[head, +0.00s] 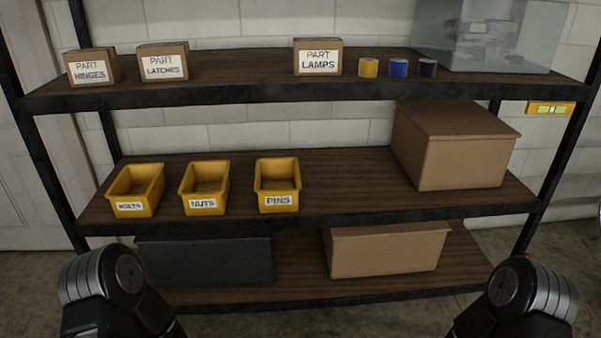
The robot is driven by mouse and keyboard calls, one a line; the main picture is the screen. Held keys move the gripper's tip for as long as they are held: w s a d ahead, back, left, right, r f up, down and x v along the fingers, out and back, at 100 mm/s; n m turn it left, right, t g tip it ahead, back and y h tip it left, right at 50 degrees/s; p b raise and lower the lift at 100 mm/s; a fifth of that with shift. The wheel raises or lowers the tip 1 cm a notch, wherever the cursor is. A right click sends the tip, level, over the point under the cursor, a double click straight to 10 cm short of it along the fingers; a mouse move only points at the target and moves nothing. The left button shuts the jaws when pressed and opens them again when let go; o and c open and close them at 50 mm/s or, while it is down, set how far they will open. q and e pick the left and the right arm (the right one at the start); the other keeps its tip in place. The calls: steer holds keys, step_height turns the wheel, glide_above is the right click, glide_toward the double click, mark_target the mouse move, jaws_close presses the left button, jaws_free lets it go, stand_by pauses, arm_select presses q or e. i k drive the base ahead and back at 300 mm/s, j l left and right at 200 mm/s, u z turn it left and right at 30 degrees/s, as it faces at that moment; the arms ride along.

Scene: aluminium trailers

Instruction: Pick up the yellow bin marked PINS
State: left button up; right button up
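The yellow bin marked PINS (277,186) stands upright on the middle shelf (345,190), the rightmost of three yellow bins. Its white label faces me, and its open top shows no clear contents. Parts of my two dark arms show at the lower left and lower right corners, in front of the shelving and well apart from the bin. Neither gripper is in the picture.
The NUTS bin (205,187) and BOLTS bin (136,190) stand left of the PINS bin. A large cardboard box (455,150) is at the right, with bare shelf between. The upper shelf (215,85) overhangs, holding small boxes, tape rolls and a clear container (485,40).

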mark_target(278, 182)
steer(key=i+z, duration=0.15)
steer(key=i, duration=0.45)
steer(key=i+z, duration=0.1)
steer(key=i, duration=0.45)
steer(key=i+j+z, duration=0.15)
steer(key=i, duration=0.4)
